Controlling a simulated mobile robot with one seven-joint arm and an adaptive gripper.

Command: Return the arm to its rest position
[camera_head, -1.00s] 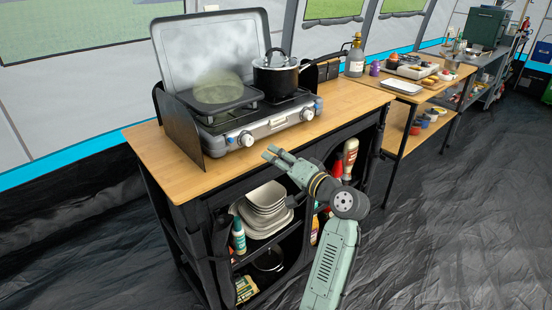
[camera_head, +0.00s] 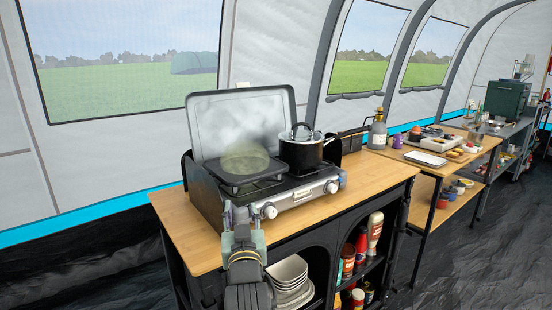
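My gripper (camera_head: 240,212) shows in the head view at the front edge of the wooden counter, just left of the stove's front knobs. It points up and away from me, and its fingers are seen from behind. From this angle I cannot tell how far apart the fingertips are. I see nothing held in it. My arm comes up from the bottom of the picture and hides part of the counter's front edge and the shelf below.
A camping stove (camera_head: 290,197) with a raised lid holds a black pot (camera_head: 301,153) and a steaming griddle (camera_head: 245,178). Stacked plates (camera_head: 290,275) and bottles (camera_head: 374,235) fill the shelves below. The left of the counter (camera_head: 183,228) is bare.

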